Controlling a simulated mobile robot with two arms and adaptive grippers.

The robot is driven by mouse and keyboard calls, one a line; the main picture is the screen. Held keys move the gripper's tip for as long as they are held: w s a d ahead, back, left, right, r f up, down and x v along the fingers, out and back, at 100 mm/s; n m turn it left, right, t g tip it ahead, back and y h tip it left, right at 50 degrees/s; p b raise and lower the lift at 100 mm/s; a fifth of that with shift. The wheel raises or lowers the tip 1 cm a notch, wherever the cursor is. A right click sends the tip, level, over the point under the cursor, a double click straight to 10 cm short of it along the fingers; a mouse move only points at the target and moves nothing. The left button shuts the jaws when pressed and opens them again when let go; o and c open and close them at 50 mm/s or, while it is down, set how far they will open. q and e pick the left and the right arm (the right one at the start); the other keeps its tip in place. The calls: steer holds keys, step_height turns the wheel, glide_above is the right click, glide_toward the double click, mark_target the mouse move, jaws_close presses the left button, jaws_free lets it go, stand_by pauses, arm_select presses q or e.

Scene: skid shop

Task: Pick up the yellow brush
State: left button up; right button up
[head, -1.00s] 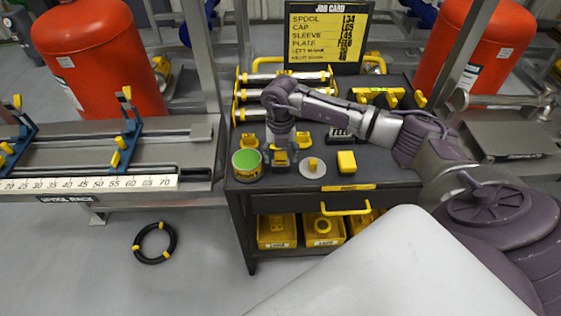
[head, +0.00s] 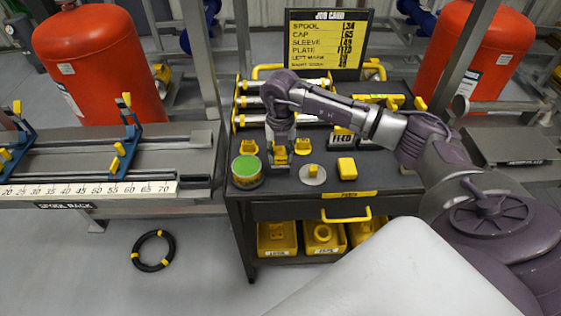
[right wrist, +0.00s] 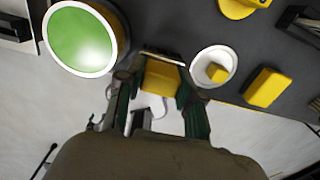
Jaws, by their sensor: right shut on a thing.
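My right gripper (head: 280,158) points down over the front of the dark cart top, between the green-topped can and the grey disc. It is shut on a small yellow block, which I take to be the yellow brush (head: 280,151). In the right wrist view the yellow brush (right wrist: 161,80) sits between the two fingers (right wrist: 158,92), with a thin pale and dark edge along its far side. Its underside is hidden, so I cannot tell for certain whether it clears the cart top. My left gripper is not in view.
The green-topped can (head: 246,172) stands close on the left. A grey disc with a yellow knob (head: 313,173) and a yellow block (head: 346,167) lie to the right. Silver rods (head: 252,101) and a job card board (head: 325,40) are behind. Yellow bins (head: 277,238) sit below.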

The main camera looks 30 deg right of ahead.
steer(key=d+r+b, duration=0.3)
steer(key=d+r, duration=0.5)
steer(key=d, duration=0.3)
steer(key=shift+s+d, duration=0.3)
steer(key=shift+d, duration=0.05)
steer(key=shift+r, duration=0.1)
steer(key=o, duration=0.6)
steer(key=shift+c, duration=0.2)
steer(key=c, duration=0.4)
